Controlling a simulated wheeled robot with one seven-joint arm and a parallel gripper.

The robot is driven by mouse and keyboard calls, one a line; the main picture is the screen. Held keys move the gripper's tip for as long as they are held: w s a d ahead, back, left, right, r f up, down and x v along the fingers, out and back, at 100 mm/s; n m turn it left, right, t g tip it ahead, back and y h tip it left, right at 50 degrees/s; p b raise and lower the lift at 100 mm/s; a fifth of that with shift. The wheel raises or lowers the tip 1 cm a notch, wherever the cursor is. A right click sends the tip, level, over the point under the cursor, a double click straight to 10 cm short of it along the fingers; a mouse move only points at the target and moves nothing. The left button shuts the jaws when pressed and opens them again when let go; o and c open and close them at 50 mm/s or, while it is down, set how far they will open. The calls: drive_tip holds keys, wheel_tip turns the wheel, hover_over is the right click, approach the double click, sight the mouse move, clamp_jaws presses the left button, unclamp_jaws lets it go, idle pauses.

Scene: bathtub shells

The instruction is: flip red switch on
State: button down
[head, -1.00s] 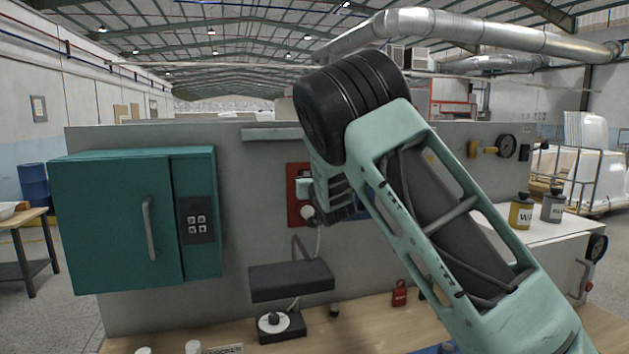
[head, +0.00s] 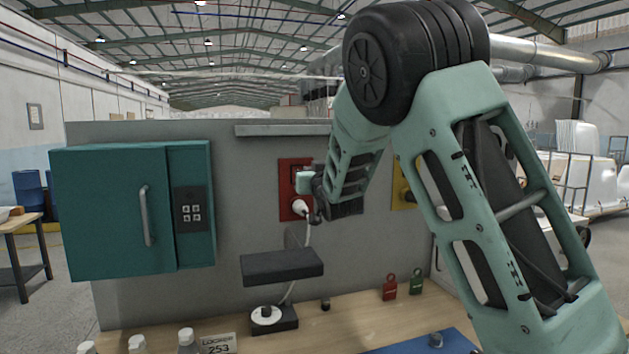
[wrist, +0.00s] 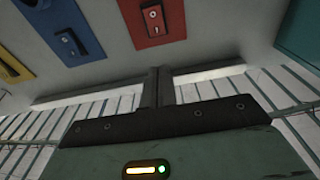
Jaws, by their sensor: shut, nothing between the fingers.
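The red switch panel (head: 285,178) is on the grey wall, right of the teal cabinet. A white plug (head: 300,207) with a cable sits at its lower part, and my arm covers its right side.
Blue (wrist: 45,22) and yellow (wrist: 8,68) panels sit left of the red one in the wrist view. The teal cabinet (head: 110,210) stands left. A black shelf (head: 282,265) hangs below the red panel. Red (head: 390,290) and green (head: 416,283) tags stand on the bench.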

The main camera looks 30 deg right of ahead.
drive_tip(key=shift+r+b+v, duration=0.2)
drive_tip(key=shift+b+v, duration=0.05)
drive_tip(key=shift+v, duration=0.65)
drive_tip(key=shift+r+b+v, duration=0.25)
drive_tip(key=shift+v, duration=0.7)
drive_tip(key=shift+a+f, duration=0.1)
